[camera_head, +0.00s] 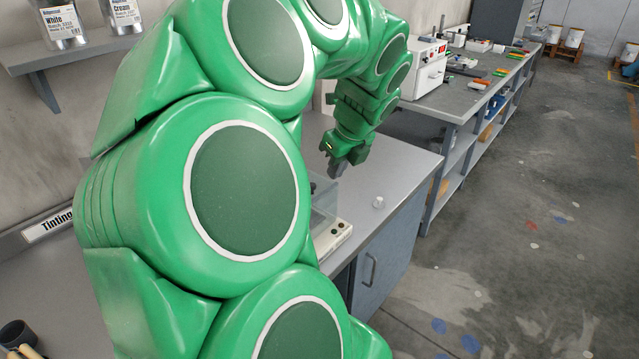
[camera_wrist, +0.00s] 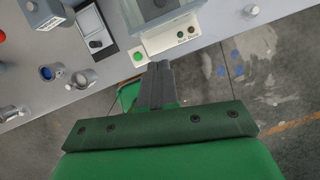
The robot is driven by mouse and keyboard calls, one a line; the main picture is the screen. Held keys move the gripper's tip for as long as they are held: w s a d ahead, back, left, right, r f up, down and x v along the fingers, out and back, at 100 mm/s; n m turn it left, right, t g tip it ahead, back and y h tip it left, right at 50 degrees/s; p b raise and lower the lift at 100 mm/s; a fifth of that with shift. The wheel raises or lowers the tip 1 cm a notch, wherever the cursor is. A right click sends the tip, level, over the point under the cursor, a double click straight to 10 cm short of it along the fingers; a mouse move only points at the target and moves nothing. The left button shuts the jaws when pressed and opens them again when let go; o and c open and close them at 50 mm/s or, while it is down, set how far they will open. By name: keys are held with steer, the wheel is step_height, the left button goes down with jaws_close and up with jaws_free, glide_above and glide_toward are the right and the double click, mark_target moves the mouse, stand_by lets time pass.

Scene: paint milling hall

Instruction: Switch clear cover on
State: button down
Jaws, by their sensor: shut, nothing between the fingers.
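A machine with a clear cover (camera_head: 324,194) stands on the grey bench, mostly hidden behind my arm in the head view. Its clear cover (camera_wrist: 152,12) also shows at the top of the wrist view. The machine's pale front panel (camera_head: 337,236) carries a green button (camera_wrist: 138,56) at left and small lamps marked Run and Door (camera_wrist: 187,34) at right. My gripper (camera_head: 338,170) is shut and empty, pointing down. In the wrist view its fingertips (camera_wrist: 160,66) appear just beside the panel's front edge, right of the green button. Whether they touch anything I cannot tell.
A small white object (camera_head: 378,202) stands on the bench right of the machine. In the wrist view, a black item on a white plate (camera_wrist: 95,42), a blue-topped round container (camera_wrist: 52,72) and a red button (camera_wrist: 2,36) lie to the left.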

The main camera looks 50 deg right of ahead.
steer(key=shift+s+d+r, duration=0.1)
steer(key=shift+s+d, duration=0.1)
steer(key=shift+d, duration=0.2)
glide_above(314, 196)
steer(key=s, duration=0.2)
steer(key=shift+s+a+f, duration=0.1)
steer(key=shift+a+f, duration=0.05)
steer(key=shift+f, duration=2.2)
steer(key=shift+s+a+f, duration=0.1)
steer(key=shift+a+f, duration=0.05)
steer(key=shift+f, duration=2.15)
steer(key=w, duration=1.6)
steer(key=shift+w, duration=0.35)
steer(key=shift+s, duration=0.1)
